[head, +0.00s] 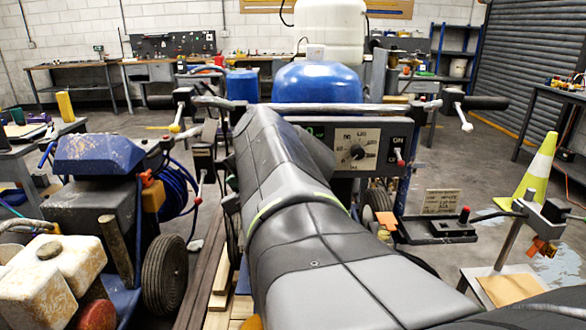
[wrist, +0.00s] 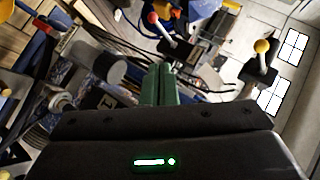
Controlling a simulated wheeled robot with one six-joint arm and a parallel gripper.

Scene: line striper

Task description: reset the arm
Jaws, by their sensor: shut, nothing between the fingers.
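My gripper (wrist: 160,85) shows in the wrist view as two green fingers side by side at the top of a dark body. The fingers are closed together with nothing between them. In the head view my grey arm stretches forward from the bottom, over the striper's front; its end is not clearly visible. The line striper's control panel (head: 370,168) stands just right of the arm, with a round dial (head: 357,152) and a switch (head: 398,150) marked ON. The arm hides the panel's left part.
A handlebar (head: 330,107) with black grips crosses above the panel. A second machine with a blue cover (head: 100,153) stands left. A traffic cone (head: 535,172) stands right. The wrist view shows a red-knobbed lever (wrist: 153,18) and a yellow-knobbed lever (wrist: 262,46) beyond the fingers.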

